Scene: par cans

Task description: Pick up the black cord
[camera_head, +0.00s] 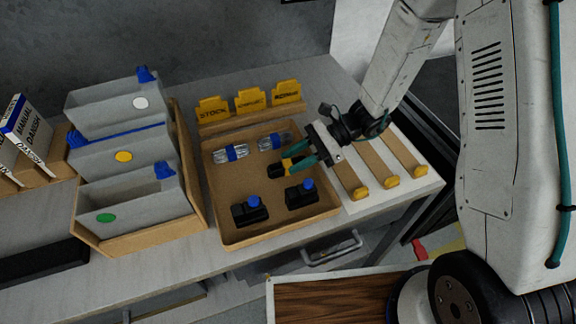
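I cannot make out a thing that is clearly a black cord. A small black item (274,171) with a yellow part lies in the shallow brown tray (277,234), partly hidden by my gripper. My gripper (292,161) has teal fingers that are spread apart, over the tray's right side beside that item. I see nothing held between them, though the view is small. Two black blocks with blue knobs, one at the tray's front left (249,211) and one at its front right (301,194), sit in the same tray.
Two clear items with blue bands (231,153) lie at the tray's back. Yellow signs (249,101) stand behind it. Grey bins (133,204) rise at the left. Right of the tray, a white board (406,187) carries brown strips with yellow ends.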

